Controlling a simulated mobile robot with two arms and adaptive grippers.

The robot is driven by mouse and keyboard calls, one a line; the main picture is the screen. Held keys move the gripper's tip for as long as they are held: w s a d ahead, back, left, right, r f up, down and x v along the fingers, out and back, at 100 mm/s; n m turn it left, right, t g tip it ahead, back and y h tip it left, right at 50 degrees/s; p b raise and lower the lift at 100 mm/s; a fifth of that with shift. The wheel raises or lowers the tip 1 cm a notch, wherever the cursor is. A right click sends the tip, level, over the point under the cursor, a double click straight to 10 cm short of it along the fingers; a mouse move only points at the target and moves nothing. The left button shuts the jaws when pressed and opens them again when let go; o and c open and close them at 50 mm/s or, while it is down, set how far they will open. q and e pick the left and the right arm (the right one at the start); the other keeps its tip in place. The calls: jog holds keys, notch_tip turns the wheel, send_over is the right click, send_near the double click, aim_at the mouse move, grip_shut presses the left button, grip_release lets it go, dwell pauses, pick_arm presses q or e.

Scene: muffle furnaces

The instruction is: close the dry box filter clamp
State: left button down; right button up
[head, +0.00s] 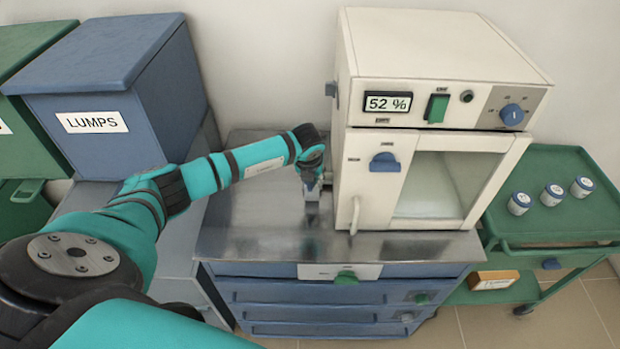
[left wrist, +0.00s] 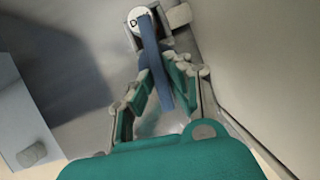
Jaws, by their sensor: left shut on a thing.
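The dry box (head: 385,180) is the white cabinet with the "52 %" display, standing on the metal bench top. My left gripper (head: 312,190) is pointed down close beside its left side wall. In the left wrist view my left gripper (left wrist: 160,78) has its green-padded fingers on either side of a blue lever (left wrist: 152,45), shut on it. My right gripper is not in view.
A blue "LUMPS" bin (head: 120,140) stands at the left beside a green bin (head: 30,110). A metal-topped bench (head: 260,240) with blue drawers carries the dry box. A green cart (head: 550,225) with several small jars is at the right. The bench front is clear.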

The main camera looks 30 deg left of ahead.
pick_arm(q)
jog(key=shift+d+n+b, duration=0.15)
jog(key=shift+n+b, duration=0.2)
jog(key=shift+n, duration=0.25)
jog(key=shift+n+g+y, duration=0.3)
jog(key=c, duration=1.3)
grip_release()
jog(key=shift+w, duration=0.1)
jog(key=v, duration=1.2)
jog(key=shift+f, duration=0.1)
